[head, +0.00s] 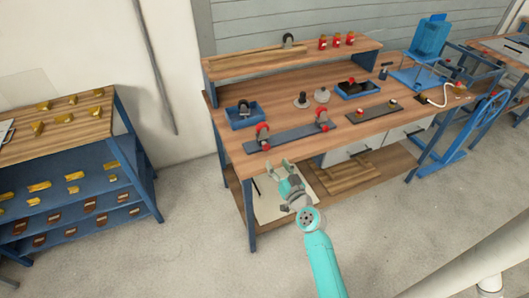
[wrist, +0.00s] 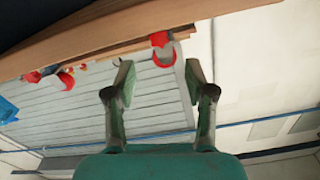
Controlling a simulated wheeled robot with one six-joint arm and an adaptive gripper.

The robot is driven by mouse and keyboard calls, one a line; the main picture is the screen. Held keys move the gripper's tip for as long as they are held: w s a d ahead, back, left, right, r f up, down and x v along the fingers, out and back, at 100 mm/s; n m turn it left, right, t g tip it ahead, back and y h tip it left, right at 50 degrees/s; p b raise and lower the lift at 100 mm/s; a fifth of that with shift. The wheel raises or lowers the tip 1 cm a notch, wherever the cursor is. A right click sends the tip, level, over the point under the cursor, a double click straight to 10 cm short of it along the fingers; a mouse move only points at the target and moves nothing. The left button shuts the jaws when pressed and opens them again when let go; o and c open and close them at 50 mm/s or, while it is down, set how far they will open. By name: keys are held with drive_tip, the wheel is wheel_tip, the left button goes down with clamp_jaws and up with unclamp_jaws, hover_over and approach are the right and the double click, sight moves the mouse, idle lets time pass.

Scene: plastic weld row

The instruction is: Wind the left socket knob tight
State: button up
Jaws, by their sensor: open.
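A long dark plate (head: 292,138) lies near the front edge of the wooden workbench. The left socket knob (head: 262,131) is red and stands near the plate's left end with a dark part beside it. A similar red socket knob (head: 322,115) stands at the right end. My gripper (head: 281,163) is open and empty, in front of the bench's front edge, below and right of the left knob and apart from it. In the wrist view, which looks upside down, my open fingers (wrist: 160,78) point towards a red part (wrist: 162,42), probably the left knob. The tilt of the knobs is unclear.
A blue tray (head: 243,122) stands behind the plate, and another blue tray (head: 357,94) holds dark and red parts. Round grey pieces (head: 322,96) stand between them. A smaller dark plate (head: 374,114) lies to the right. A raised shelf (head: 300,57) runs along the back.

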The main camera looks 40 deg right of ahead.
sight(267, 148)
drive_tip(key=x, duration=0.7)
drive_tip(key=shift+w+d+f, duration=0.1)
drive_tip(key=shift+w+d, duration=0.1)
drive_tip(key=shift+w, duration=0.2)
clamp_jaws()
